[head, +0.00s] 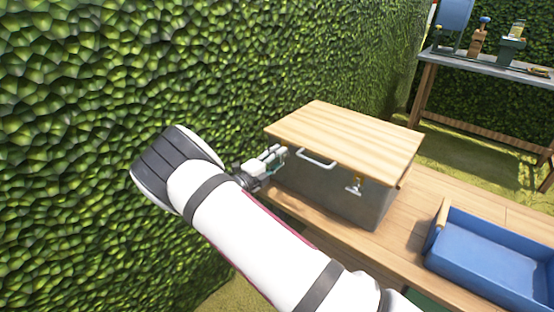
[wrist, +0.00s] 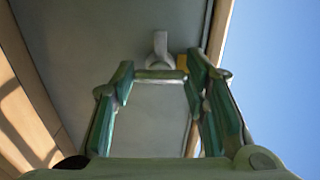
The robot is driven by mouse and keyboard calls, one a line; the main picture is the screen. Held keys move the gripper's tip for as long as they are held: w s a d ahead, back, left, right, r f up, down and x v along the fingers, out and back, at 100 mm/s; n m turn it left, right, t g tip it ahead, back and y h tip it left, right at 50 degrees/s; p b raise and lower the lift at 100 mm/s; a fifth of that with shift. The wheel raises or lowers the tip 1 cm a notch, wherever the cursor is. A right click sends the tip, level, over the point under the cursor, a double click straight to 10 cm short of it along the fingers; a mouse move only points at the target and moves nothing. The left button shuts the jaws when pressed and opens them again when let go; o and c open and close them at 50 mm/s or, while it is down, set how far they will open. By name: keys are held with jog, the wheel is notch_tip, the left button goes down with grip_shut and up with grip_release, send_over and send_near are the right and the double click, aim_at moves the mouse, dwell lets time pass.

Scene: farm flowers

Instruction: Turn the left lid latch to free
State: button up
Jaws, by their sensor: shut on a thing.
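The grey box (head: 335,195) has a light wooden lid (head: 345,140), which lies closed on top. My gripper (head: 277,158) is at the left end of the box's front, just under the lid's edge, and hides the left latch in the head view. In the wrist view, my gripper's green fingers (wrist: 160,82) are shut on the left latch (wrist: 160,74), a short metal bar spanning between the fingertips. A yellow piece (wrist: 183,62) shows beside its right end. The right latch (head: 355,184), yellow and silver, is on the same front face.
A pale handle (head: 317,161) sticks out from the box's front between the latches; a pale fitting (wrist: 160,46) shows just beyond the fingertips. A blue tray (head: 490,260) stands right of the box on the wooden table (head: 430,195). A hedge (head: 90,70) rises close behind my arm.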

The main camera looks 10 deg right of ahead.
jog(key=o, duration=1.2)
jog(key=shift+c, duration=0.2)
jog(key=shift+a, duration=0.1)
jog(key=v, duration=1.2)
